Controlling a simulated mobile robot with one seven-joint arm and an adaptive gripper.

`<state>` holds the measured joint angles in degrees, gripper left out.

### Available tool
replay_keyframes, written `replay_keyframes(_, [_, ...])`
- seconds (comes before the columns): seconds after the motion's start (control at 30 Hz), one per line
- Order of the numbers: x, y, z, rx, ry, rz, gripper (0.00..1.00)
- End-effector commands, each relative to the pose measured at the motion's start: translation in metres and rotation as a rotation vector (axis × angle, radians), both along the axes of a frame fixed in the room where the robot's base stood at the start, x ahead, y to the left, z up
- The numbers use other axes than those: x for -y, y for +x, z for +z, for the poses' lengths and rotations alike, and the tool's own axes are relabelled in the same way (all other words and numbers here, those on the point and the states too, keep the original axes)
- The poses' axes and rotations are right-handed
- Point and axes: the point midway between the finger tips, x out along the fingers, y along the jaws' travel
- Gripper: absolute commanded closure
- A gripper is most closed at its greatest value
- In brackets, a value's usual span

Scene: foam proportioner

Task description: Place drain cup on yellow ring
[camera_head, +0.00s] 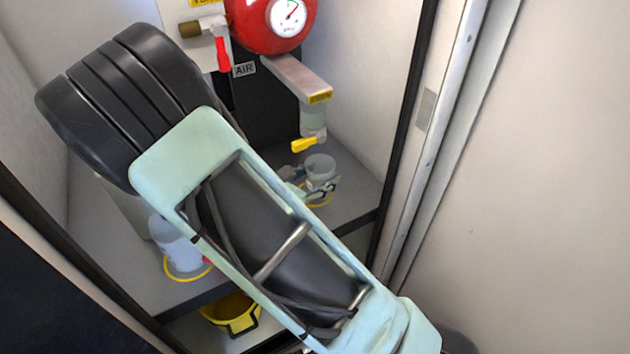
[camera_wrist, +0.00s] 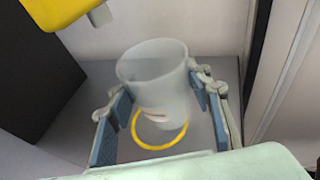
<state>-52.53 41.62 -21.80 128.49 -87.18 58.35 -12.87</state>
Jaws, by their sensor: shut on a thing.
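The drain cup (camera_head: 320,168) is a translucent, whitish cup in the right part of the cabinet in the head view. It also shows in the wrist view (camera_wrist: 155,85), a little tilted in the picture. My gripper (camera_head: 318,188) is shut on the cup, with a blue-padded finger on each side of it in the wrist view (camera_wrist: 163,112). The yellow ring (camera_wrist: 150,146) lies on the grey shelf under and just in front of the cup. It shows partly below the cup in the head view (camera_head: 318,204). I cannot tell whether the cup's base touches the shelf.
A yellow-handled valve (camera_head: 308,144) hangs above the cup. Another translucent container (camera_head: 176,243) stands at a second yellow ring (camera_head: 186,277) on the left. A yellow bucket (camera_head: 232,313) is below the shelf. A red tank with a gauge (camera_head: 272,22) is at the back. Cabinet walls are close on the right.

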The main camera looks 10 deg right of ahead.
Motion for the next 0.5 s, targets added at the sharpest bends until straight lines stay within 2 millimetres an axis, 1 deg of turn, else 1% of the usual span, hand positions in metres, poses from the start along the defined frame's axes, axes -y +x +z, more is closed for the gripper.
replay_keyframes(0.03, [0.0,0.009,-0.001,0.003,0.001,-0.002,0.79])
replay_keyframes(0.1, [-0.001,0.016,-0.001,0.001,0.001,-0.002,0.79])
replay_keyframes(0.3, [-0.003,0.029,0.0,0.001,0.0,0.0,0.79])
replay_keyframes(0.33, [-0.003,0.031,-0.003,0.001,-0.001,0.0,0.79])
replay_keyframes(0.4, [-0.003,0.029,-0.018,-0.003,-0.004,0.001,0.79])
replay_keyframes(0.5, [-0.003,0.029,-0.033,-0.003,-0.003,0.0,0.79])
